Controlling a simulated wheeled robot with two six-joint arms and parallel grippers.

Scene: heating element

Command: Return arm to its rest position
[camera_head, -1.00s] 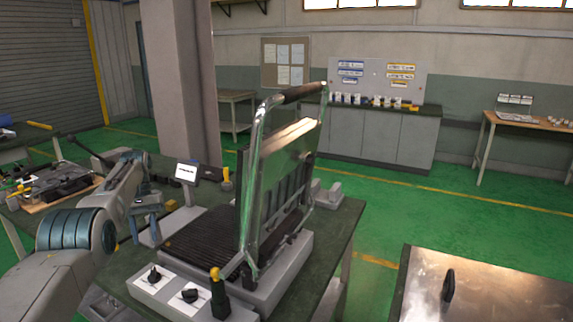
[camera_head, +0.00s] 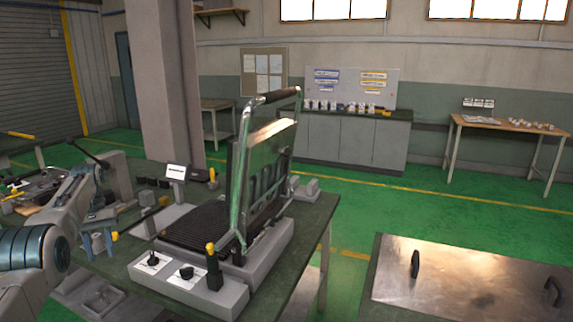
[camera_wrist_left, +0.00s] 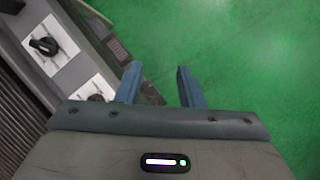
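My left arm comes in from the left in the head view. Its left gripper (camera_head: 99,241) points down just left of the press-like machine (camera_head: 262,185), near the table's left edge. In the left wrist view the two blue fingers of the left gripper (camera_wrist_left: 158,86) stand apart with nothing between them. Green floor and a strip of the machine's front show beyond them. The machine's lid stands raised, with a metal handle frame (camera_head: 243,170) beside it. My right gripper is not in view.
The dark green table (camera_head: 305,235) carries the machine, its knobs (camera_head: 187,273) and a small display (camera_head: 177,171). A metal-topped table (camera_head: 450,280) stands at the lower right. Green floor (camera_head: 400,205) between them and the back wall is clear.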

